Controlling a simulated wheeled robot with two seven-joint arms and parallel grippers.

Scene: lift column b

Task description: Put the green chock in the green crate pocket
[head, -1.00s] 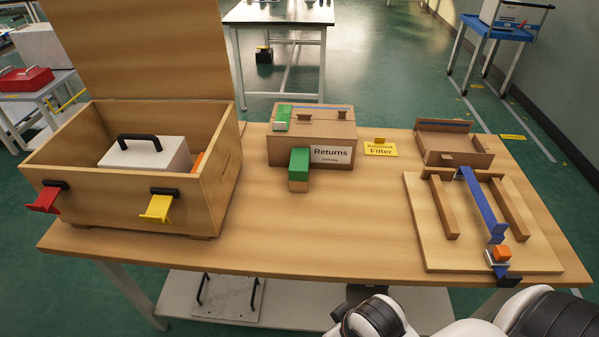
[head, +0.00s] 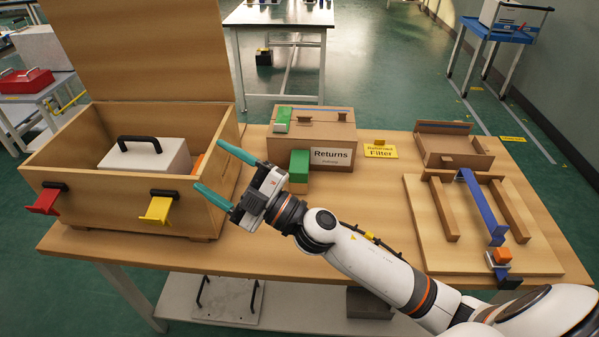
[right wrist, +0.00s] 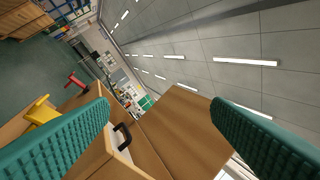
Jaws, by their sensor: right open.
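A block with a green upper part and a bare wood lower part (head: 299,168), which looks like the green chock, stands against the front of the Returns box (head: 330,159). A second green piece (head: 282,120) with a pale label sits on that box's top. The open wooden crate (head: 110,205) is at the left; I cannot make out a green pocket in it. My right gripper (head: 211,169) is open and empty, its teal fingers at the crate's right wall, left of the block. In the right wrist view its fingers (right wrist: 160,118) are wide apart. My left gripper is out of view.
The crate has a raised lid (head: 142,50), a red latch (head: 45,201) and a yellow latch (head: 159,207). A white block with a black handle (head: 147,156) is inside. A board with a blue bar (head: 482,205) lies at right.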

